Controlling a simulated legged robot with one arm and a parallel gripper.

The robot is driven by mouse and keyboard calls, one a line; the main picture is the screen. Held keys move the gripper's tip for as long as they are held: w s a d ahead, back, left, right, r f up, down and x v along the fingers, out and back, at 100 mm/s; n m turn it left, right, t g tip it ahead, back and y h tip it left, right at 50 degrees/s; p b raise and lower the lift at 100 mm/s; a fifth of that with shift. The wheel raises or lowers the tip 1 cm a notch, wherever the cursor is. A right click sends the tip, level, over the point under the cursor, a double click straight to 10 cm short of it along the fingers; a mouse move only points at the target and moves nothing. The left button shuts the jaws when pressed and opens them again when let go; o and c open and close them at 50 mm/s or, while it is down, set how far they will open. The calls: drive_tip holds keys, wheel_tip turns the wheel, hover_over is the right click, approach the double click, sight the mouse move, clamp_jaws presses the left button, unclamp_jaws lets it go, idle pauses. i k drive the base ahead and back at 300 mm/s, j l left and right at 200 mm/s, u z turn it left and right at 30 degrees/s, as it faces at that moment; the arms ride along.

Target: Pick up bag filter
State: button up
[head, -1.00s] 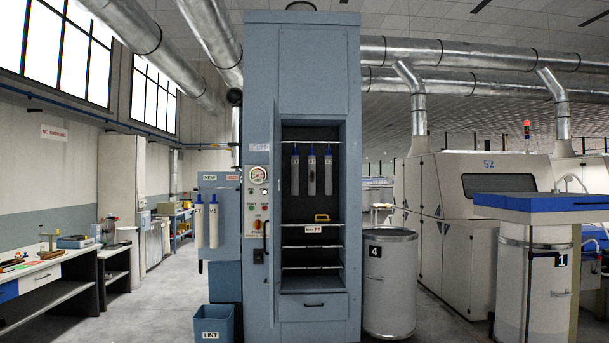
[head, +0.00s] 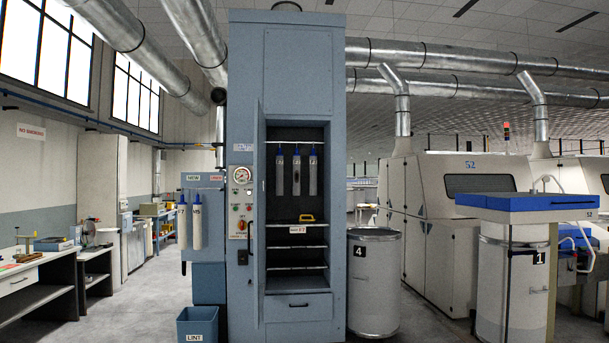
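Three pale bag filters with blue tops hang in a row inside the open tall blue cabinet (head: 287,70): a left one (head: 280,175), a middle one (head: 296,175) with a dark patch, and a right one (head: 313,175). Two more white bag filters with blue tops, one at left (head: 182,226) and one at right (head: 197,226), hang on the blue side panel left of the cabinet. A green label (head: 193,177) and a red label (head: 216,177) sit above them; the green one seems to read NEW. My gripper is not in view.
A blue LINT bin (head: 197,325) stands on the floor below the side panel. A grey drum marked 4 (head: 374,290) stands close right of the cabinet. A yellow-handled item (head: 307,218) lies on a cabinet shelf. Benches line the left; floor between is clear.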

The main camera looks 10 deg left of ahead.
sight(296, 162)
drive_tip(key=i+u, duration=0.45)
drive_tip(key=i, duration=5.6)
drive_tip(key=i+z, duration=0.15)
drive_tip(key=i, duration=0.3)
drive_tip(key=i+j+z, duration=0.15)
drive_tip(key=i, duration=0.3)
drive_tip(key=i+j+z, duration=0.15)
drive_tip(key=i, duration=0.35)
